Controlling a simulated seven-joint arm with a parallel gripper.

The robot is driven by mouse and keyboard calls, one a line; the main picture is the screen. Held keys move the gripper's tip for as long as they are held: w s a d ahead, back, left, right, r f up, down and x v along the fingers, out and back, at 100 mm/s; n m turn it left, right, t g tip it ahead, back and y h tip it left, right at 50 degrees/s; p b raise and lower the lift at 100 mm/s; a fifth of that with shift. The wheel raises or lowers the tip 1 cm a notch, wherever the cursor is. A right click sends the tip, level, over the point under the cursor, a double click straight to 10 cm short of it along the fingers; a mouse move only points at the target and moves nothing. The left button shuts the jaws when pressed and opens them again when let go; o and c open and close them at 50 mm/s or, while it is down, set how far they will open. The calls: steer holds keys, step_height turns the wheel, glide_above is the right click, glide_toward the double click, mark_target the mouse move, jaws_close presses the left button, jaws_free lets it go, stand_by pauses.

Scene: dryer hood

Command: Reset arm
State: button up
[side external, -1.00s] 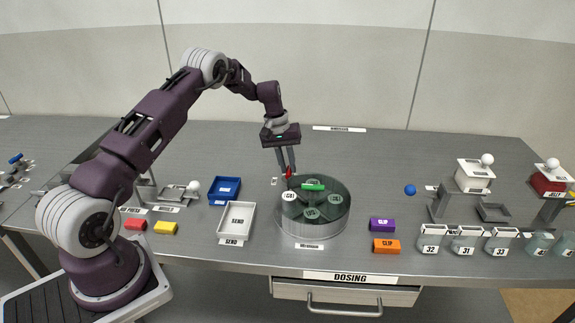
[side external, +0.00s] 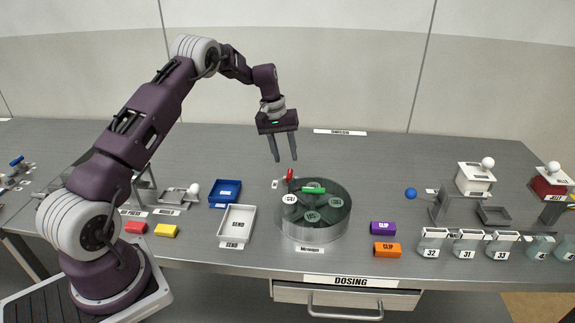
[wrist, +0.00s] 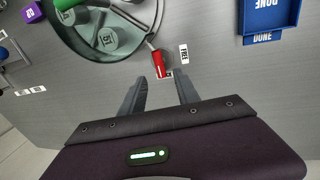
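My gripper (side external: 284,146) hangs from my raised arm, above and behind the round glass-lidded drum (side external: 343,222). Its two fingers are apart with nothing between them. In the wrist view the gripper (wrist: 160,85) also shows open and empty. A small red handle (side external: 290,174) sticks up at the drum's back left rim, below the fingertips and apart from them. It also shows in the wrist view (wrist: 158,64) just beyond the fingers. A green handle (side external: 313,190) lies on top of the drum, which holds several round labelled containers.
A blue tray (side external: 225,192) and a white tray (side external: 237,224) lie left of the drum. A purple block (side external: 383,228) and an orange block (side external: 387,250) lie right. A blue ball (side external: 410,193) sits further right. The table behind is clear.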

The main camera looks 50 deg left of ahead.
steer(key=shift+s+a+r, duration=0.1)
steer(key=shift+r, duration=0.7)
steer(key=s+d+r+m+t+y, duration=0.1)
steer(key=s+d+r+m, duration=0.1)
steer(key=s+d+r, duration=0.75)
steer(key=s+d+r+m+t, duration=0.15)
steer(key=s+d+r, duration=0.45)
steer(key=r, duration=0.7)
steer(key=s+d+f+m, duration=0.1)
steer(key=s+d, duration=0.3)
steer(key=s, duration=0.6)
steer(key=s+d+f+m+t, duration=0.1)
steer(key=s+d+m, duration=0.3)
steer(key=s, duration=0.7)
steer(key=shift+y, duration=0.3)
steer(key=shift+t, duration=0.25)
